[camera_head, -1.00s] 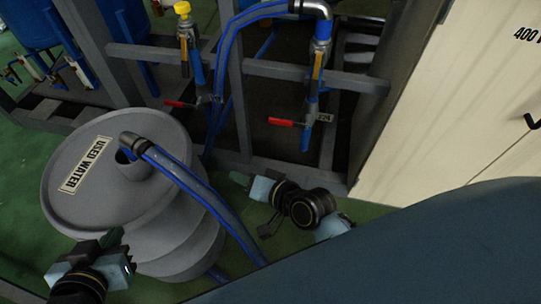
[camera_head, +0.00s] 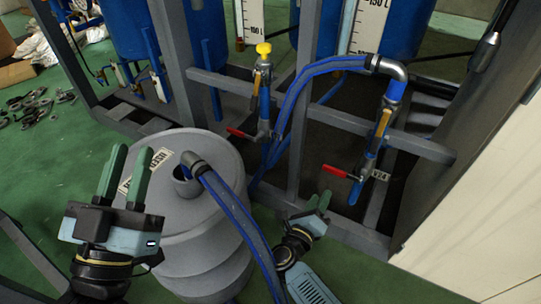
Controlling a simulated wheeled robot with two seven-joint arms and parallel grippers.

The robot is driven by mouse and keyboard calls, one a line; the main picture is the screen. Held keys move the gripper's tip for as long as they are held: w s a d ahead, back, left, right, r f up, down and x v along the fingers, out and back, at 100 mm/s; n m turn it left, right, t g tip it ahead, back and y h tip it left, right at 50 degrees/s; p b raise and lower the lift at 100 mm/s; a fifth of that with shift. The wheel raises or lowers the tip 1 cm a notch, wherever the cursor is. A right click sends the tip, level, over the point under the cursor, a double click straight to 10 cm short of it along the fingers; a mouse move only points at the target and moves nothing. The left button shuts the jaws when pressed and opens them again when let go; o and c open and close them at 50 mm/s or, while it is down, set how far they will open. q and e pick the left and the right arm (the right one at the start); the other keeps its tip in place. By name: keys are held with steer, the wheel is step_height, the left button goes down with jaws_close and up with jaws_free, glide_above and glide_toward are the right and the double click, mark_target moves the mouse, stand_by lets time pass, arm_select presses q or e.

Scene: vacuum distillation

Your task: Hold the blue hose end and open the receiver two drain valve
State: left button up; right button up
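The blue hose (camera_head: 237,215) rises from the opening in the grey used-water drum (camera_head: 205,250); its metal-collared end (camera_head: 196,165) sits at that opening. My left gripper (camera_head: 124,172) is at the left, in front of the drum lid, with its two green fingers apart and nothing between them. My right gripper (camera_head: 318,201) is low in the centre, right of the hose, with fingers apart and empty, below the valves. Neither gripper touches a valve.
A grey metal frame (camera_head: 330,117) runs across behind the drum and carries the pipes. Blue tanks (camera_head: 390,27) with level scales stand behind. A pale cabinet (camera_head: 480,190) blocks the right. Green floor (camera_head: 50,160) is open at left, with scattered metal parts.

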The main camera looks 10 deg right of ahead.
arm_select(q)
steer(key=o, duration=0.5)
steer(key=shift+w+d, duration=0.15)
steer(key=shift+c, duration=0.2)
steer(key=shift+o, duration=1)
steer(key=w+d+f+m+g+h, duration=0.2)
steer(key=w+d+m+g+h, duration=0.1)
steer(key=d, duration=0.4)
steer(key=shift+w+d+f+m+g+h, duration=0.3)
steer(key=shift+w+m+g, duration=0.2)
steer(key=shift+w+m, duration=0.6)
steer(key=w+d+f+m+g+h, duration=0.2)
steer(key=w+d+f+m+g, duration=0.1)
steer(key=d+m+g, duration=0.3)
steer(key=r+m+g+y, duration=0.2)
steer(key=m+g+y, duration=1)
steer(key=m, duration=0.5)
glide_above(188, 160)
steer(key=w, duration=0.3)
steer(key=shift+a+f, duration=0.25)
steer(key=shift+a, duration=0.2)
steer(key=shift+f+m, duration=0.3)
steer(key=shift+f, duration=0.1)
step_height(188, 160, down, 12)
steer(key=shift+f, duration=0.15)
